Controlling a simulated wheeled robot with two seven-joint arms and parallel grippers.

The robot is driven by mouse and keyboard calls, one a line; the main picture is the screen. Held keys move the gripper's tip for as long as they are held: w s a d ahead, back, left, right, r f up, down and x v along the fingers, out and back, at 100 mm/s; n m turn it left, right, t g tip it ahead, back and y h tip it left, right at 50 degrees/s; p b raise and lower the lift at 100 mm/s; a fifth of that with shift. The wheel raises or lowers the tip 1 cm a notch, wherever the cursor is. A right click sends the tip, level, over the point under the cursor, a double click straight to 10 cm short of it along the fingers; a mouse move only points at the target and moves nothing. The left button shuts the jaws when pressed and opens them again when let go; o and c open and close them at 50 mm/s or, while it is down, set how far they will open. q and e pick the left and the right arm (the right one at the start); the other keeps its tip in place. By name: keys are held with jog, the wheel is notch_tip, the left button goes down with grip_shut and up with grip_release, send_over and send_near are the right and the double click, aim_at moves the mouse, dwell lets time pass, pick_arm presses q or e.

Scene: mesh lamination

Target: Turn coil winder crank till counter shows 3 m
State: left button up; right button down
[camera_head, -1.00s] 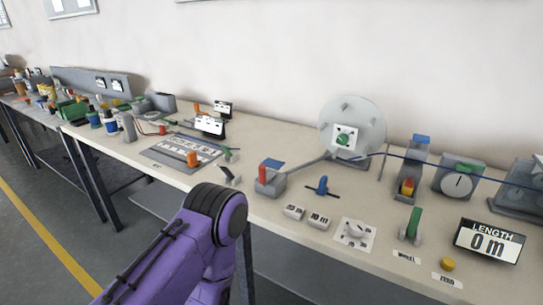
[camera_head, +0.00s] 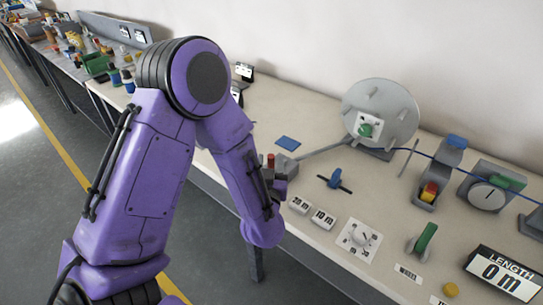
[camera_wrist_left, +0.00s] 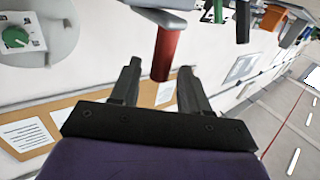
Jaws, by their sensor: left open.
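The coil winder (camera_head: 390,104) is a grey disc with pegs and a green knob at its hub. A grey crank arm (camera_head: 325,149) reaches left from it to an upright red handle (camera_head: 270,160). The length counter (camera_head: 503,274) reads 0 m. My left gripper (camera_head: 272,176) is at the red handle, partly hidden by my purple arm. In the left wrist view, the red handle (camera_wrist_left: 167,50) stands between the open fingers of my left gripper (camera_wrist_left: 158,68); contact cannot be told. My right gripper is out of view.
A blue cable (camera_head: 420,155) runs right from the winder.

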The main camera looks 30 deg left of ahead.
pick_arm(q)
jog(key=shift+x, duration=0.8)
jog(key=shift+w+a, duration=0.2)
jog(key=shift+w, duration=0.05)
grip_shut()
